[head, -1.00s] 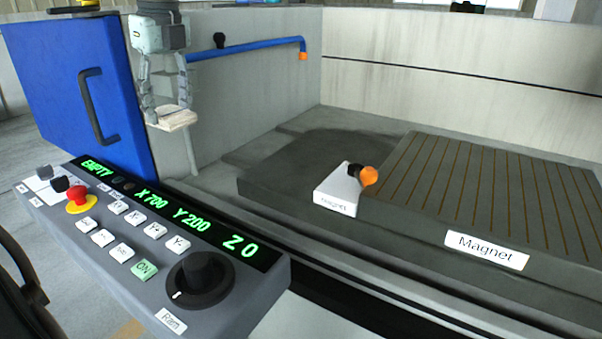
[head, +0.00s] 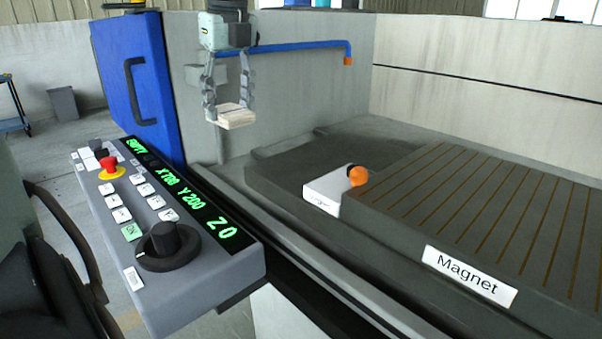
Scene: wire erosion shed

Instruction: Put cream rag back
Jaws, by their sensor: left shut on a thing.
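The cream rag (head: 236,117) is a small folded pad in the head view, upper left of centre. My left gripper (head: 230,104) points down and is shut on it, with a finger at each side. It holds the rag in the air in front of the machine's grey wall, near the blue door. My right gripper is not in view.
A control panel (head: 250,262) with a red stop button juts out at the lower left. The blue door (head: 158,115) stands behind it. A blue pipe (head: 300,46) runs along the wall. The grooved magnet table (head: 470,215) fills the right, with a white block (head: 325,190) beside it.

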